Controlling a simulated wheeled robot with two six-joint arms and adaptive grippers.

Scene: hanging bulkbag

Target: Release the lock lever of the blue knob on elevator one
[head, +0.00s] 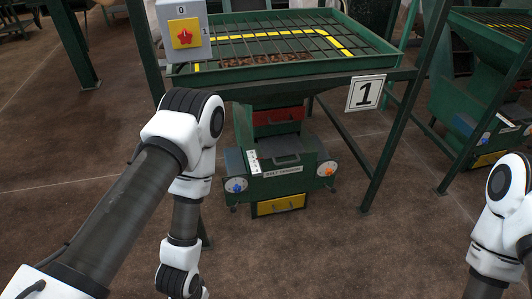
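Elevator one is the green machine (283,184) under a grated hopper, with a sign (366,93) reading 1 on its frame. A blue knob (236,186) sits on a round pale dial at the machine's lower left. Its lock lever is too small to make out. An orange-red knob (326,170) sits on a similar dial at the lower right. My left arm hangs in front and to the left of the blue knob, and its gripper is below the picture's edge. My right arm is at the right edge, with its gripper out of view.
A grey box with a red switch on a yellow plate (185,33) hangs at upper left. Green frame legs (400,130) stand beside the machine. A second green machine (470,100) is at right. Brown floor (330,250) in front is clear.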

